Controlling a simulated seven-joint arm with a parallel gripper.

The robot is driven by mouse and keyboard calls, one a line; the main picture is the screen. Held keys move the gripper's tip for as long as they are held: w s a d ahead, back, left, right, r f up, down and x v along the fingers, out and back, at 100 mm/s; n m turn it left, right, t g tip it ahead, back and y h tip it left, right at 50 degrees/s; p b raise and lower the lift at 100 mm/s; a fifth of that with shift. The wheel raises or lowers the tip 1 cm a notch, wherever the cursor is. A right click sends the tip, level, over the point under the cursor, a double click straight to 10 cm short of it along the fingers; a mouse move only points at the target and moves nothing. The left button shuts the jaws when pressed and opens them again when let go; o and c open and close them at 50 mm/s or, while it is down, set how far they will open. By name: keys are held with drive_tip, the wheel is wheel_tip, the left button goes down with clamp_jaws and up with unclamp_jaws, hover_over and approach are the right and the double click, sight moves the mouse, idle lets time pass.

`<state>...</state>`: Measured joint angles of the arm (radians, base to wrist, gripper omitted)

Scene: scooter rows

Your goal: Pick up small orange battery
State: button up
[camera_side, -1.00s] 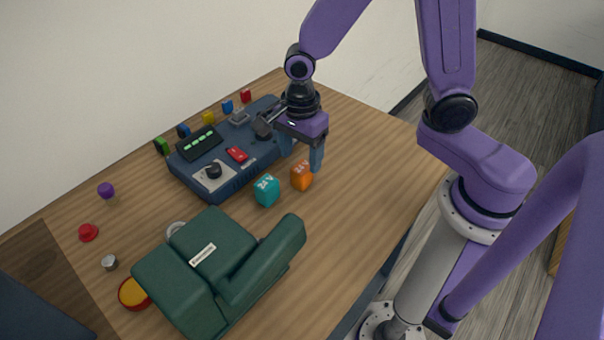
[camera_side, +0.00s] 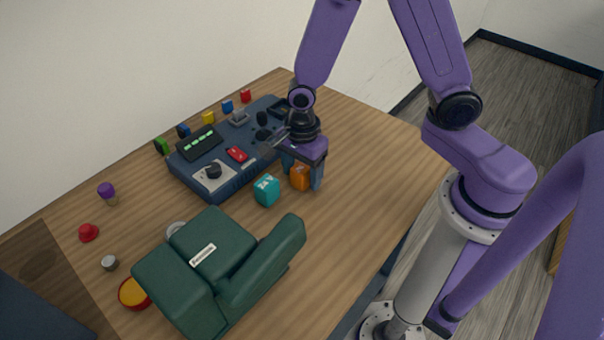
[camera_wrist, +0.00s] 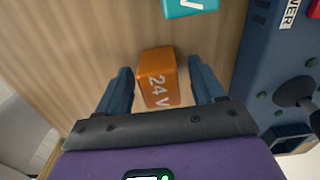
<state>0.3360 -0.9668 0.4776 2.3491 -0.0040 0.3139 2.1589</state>
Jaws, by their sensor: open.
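The small orange battery (camera_side: 299,177), a block marked "24 V", stands on the wooden table. In the side view it is partly hidden by my gripper (camera_side: 303,177). In the wrist view the orange battery (camera_wrist: 158,77) sits between the tips of my open gripper (camera_wrist: 161,84), with a gap on each side. The blue-grey fingers are low, on either side of it, and do not visibly touch it.
A teal battery (camera_side: 266,190) stands close by at the left; it also shows in the wrist view (camera_wrist: 190,6). A dark blue control box (camera_side: 222,180) with knobs is behind. A green padded object (camera_side: 210,262) lies in front. The table's right side is clear.

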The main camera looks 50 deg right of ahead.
clamp_jaws()
drive_tip(key=shift+r, duration=0.2)
